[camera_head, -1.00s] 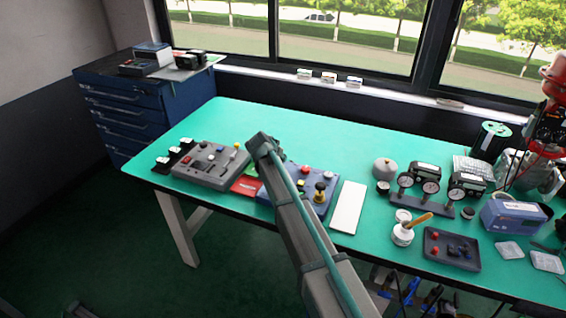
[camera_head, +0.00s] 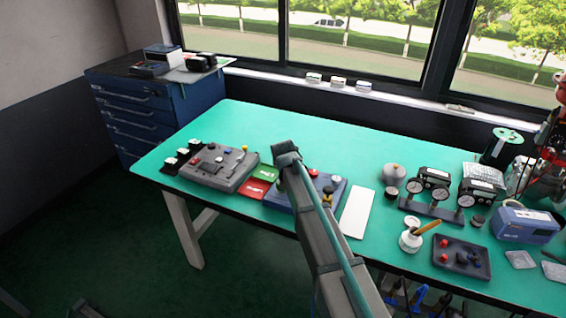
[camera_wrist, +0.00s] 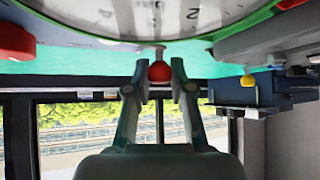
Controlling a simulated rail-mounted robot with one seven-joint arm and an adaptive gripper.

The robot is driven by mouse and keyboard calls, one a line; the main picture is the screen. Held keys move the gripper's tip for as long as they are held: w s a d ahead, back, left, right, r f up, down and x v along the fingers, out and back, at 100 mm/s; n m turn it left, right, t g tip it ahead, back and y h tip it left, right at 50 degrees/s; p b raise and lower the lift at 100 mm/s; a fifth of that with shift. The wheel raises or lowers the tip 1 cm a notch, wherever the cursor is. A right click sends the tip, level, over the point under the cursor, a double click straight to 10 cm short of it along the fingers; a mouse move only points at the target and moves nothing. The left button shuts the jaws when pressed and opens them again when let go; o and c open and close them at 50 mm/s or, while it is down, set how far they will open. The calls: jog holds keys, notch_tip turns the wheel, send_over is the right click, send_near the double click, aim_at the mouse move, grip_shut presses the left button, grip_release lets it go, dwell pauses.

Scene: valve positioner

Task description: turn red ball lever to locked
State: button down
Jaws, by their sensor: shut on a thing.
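The red ball (camera_wrist: 160,72) of the lever shows in the upper middle of the wrist view, with a short pale stem above it. My gripper (camera_wrist: 158,66) is shut on the ball, one finger on each side. A large white dial (camera_wrist: 150,14) is close by at the top edge of the wrist view, partly cut off. In the head view my arm covers part of the blue panel (camera_head: 281,197) and hides my gripper and the held ball. I cannot read the lever's position against any locked mark.
A second red knob (camera_wrist: 15,42) is at the left of the wrist view. A grey control box (camera_head: 213,170) with a yellow-topped knob (camera_head: 244,148) stands left of my arm. Green (camera_head: 266,173) and red (camera_head: 253,188) cards lie between. A white sheet (camera_head: 357,212) is to the right.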

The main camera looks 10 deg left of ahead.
jog(key=c, duration=1)
grip_release()
jog(key=shift+s+r, duration=0.1)
jog(key=shift+s, duration=0.05)
jog(key=v, duration=1.1)
jog(key=shift+s+r, duration=0.25)
jog(key=shift+s, duration=0.05)
